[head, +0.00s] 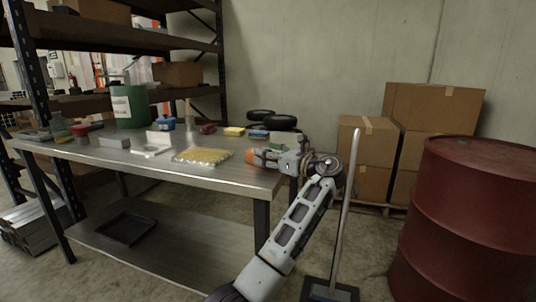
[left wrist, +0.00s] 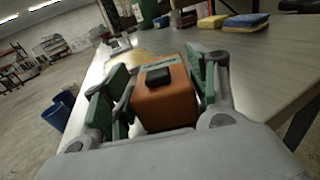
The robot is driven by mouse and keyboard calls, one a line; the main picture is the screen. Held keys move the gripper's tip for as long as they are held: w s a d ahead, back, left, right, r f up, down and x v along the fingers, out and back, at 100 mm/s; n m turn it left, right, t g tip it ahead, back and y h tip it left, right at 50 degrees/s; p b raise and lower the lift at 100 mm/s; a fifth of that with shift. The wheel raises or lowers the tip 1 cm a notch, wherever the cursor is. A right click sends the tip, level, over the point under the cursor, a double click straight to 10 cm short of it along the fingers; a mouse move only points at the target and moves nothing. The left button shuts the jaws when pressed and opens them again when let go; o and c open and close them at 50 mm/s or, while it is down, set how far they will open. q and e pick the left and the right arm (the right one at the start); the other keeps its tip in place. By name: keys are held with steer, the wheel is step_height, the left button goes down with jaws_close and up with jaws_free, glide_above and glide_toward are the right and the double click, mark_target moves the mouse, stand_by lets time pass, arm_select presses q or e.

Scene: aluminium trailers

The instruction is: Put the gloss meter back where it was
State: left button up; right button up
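The gloss meter, an orange block with a black top part (left wrist: 165,98), sits between the green finger pads of my left gripper (left wrist: 163,85) in the left wrist view. The pads lie against its two sides. In the head view my left gripper (head: 270,158) reaches leftward at the right end of the metal table (head: 225,180), with the orange meter (head: 252,157) at its tip, by the tabletop. Whether the meter touches the tabletop I cannot tell. My right gripper is not in view.
A yellow bag (head: 203,156) lies left of the gripper, with a white square plate (head: 150,151) beyond. Yellow (head: 234,131) and blue (head: 258,134) sponges lie behind. A green canister (head: 130,106) stands at the back left. A red drum (head: 470,220) and cartons (head: 365,145) stand right.

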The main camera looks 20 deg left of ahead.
arm_select(q)
steer(key=shift+o, duration=0.9)
steer(key=shift+d, duration=0.15)
steer(key=p+v, duration=0.2)
steer(key=v, duration=0.4)
steer(key=shift+r, duration=0.15)
steer(key=shift+s+d+p, duration=0.3)
steer(key=shift+d+p, duration=0.1)
steer(key=shift+d, duration=0.15)
